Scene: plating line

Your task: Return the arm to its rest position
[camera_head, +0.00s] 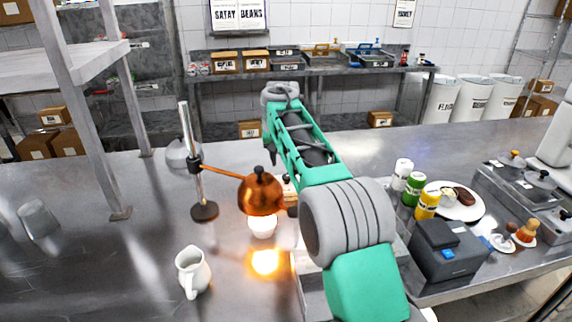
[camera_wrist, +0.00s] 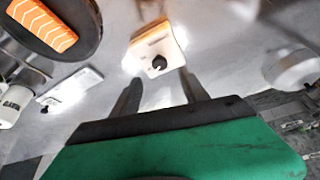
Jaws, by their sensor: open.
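My arm (camera_head: 345,220), green and grey, reaches from the bottom right up over the steel counter and bends at a grey joint. My gripper (camera_wrist: 158,84) shows in the wrist view as two dark fingers set apart, with nothing held between them. Beyond the fingertips is a pale block-like thing with a black knob (camera_wrist: 159,63); it looks apart from the fingers, though the gap is hard to judge. In the head view the gripper is not clearly visible.
A copper heat lamp (camera_head: 260,193) hangs over a white bowl (camera_head: 263,227), left of my arm. A white jug (camera_head: 193,271) stands nearer. Right of my arm are several bottles (camera_head: 414,188), a plate of food (camera_head: 470,208) and a dark box-like device (camera_head: 447,250). The left counter is mostly clear.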

